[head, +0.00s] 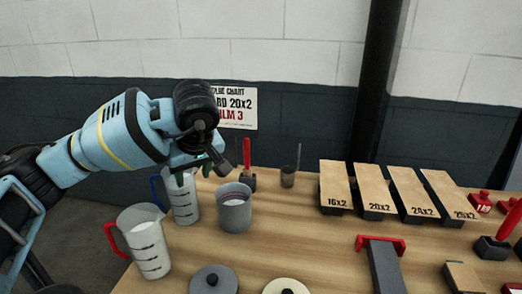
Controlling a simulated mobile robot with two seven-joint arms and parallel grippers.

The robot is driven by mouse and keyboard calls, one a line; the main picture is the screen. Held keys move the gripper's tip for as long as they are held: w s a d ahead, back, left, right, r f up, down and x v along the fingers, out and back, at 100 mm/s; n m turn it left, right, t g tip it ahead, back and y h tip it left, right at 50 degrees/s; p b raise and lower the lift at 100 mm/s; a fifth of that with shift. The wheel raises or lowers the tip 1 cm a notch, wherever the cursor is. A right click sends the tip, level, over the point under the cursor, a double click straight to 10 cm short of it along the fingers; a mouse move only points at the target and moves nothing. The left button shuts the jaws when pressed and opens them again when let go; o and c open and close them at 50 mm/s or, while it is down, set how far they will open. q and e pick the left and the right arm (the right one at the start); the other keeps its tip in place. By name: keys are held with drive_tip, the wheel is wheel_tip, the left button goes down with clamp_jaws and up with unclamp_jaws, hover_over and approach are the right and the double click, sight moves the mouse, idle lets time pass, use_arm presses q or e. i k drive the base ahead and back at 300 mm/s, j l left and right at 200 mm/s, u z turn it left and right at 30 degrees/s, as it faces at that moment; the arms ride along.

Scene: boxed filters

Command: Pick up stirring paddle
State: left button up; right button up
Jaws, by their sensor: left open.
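I cannot tell for sure which thing is the stirring paddle. A thin grey stick (298,157) stands upright in a small dark cup (288,177) near the back of the wooden table. A red-handled tool (247,153) stands in a black holder (249,182) to its left. My left gripper (194,173) is open, over the clear jug with the blue handle (183,201), left of both tools. The wrist partly hides its fingers. It appears empty. My right gripper is not in view.
A grey pot (234,213) stands in front of the holder. A red-handled jug (147,243) is at the front left. Labelled boards (335,182) and a red-ended grey bar (384,263) are to the right. Two round lids (213,282) lie at the front. The table centre is clear.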

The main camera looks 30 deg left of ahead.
sight(247, 171)
drive_tip(key=i, duration=0.85)
